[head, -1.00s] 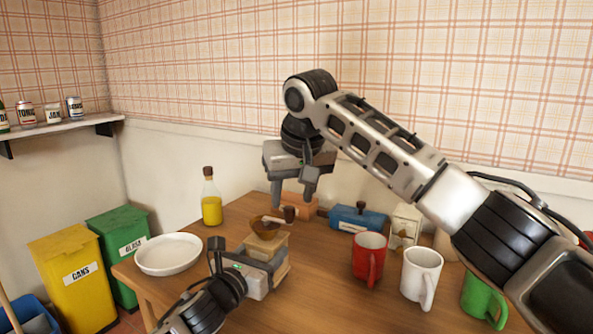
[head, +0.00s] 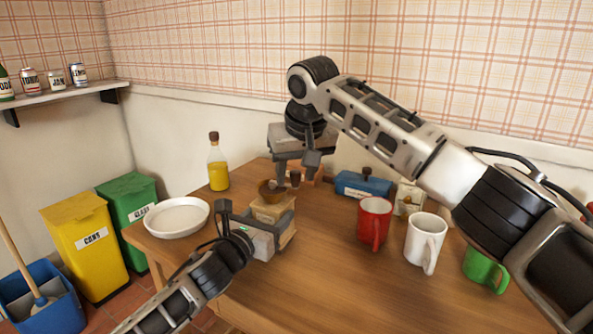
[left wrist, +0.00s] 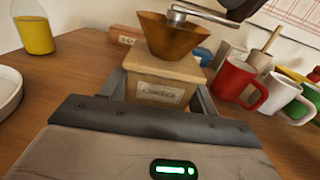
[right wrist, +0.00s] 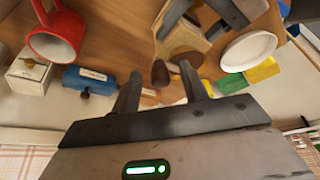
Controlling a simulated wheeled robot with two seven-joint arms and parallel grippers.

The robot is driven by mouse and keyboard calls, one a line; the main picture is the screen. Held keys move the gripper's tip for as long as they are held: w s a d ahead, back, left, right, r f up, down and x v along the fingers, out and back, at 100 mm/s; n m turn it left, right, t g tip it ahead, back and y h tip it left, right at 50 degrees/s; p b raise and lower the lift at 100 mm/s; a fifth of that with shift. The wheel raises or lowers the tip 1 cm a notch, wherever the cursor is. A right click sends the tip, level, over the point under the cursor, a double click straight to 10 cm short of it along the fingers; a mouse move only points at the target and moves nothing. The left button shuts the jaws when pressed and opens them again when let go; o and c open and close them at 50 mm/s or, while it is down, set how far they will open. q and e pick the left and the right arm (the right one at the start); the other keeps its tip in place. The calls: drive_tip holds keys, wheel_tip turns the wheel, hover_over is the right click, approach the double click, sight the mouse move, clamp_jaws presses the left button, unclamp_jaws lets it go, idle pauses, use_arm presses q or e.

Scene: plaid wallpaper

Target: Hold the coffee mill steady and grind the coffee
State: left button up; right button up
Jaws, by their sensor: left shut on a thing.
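The coffee mill (head: 272,212) stands on the wooden table, a pale wooden box with a brown bowl-shaped hopper (left wrist: 172,40) and a metal crank (left wrist: 208,13) on top. My left gripper (head: 277,232) is shut on the mill's box, with a finger along each side in the left wrist view. My right gripper (head: 297,172) points down just over the crank's dark knob (head: 295,179). In the right wrist view its fingers are apart, with the knob (right wrist: 160,73) showing between their tips; I cannot tell whether they touch it.
A white bowl (head: 176,217) and an oil bottle (head: 218,172) stand left of the mill. A blue box-like object (head: 362,185), a red mug (head: 374,220), a white mug (head: 424,240) and a green mug (head: 481,265) are to the right. The front middle of the table is clear.

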drive_tip(key=v, duration=1.2)
drive_tip(key=shift+f, duration=0.1)
idle(0.4)
drive_tip(key=x, duration=1.2)
clamp_jaws()
unclamp_jaws()
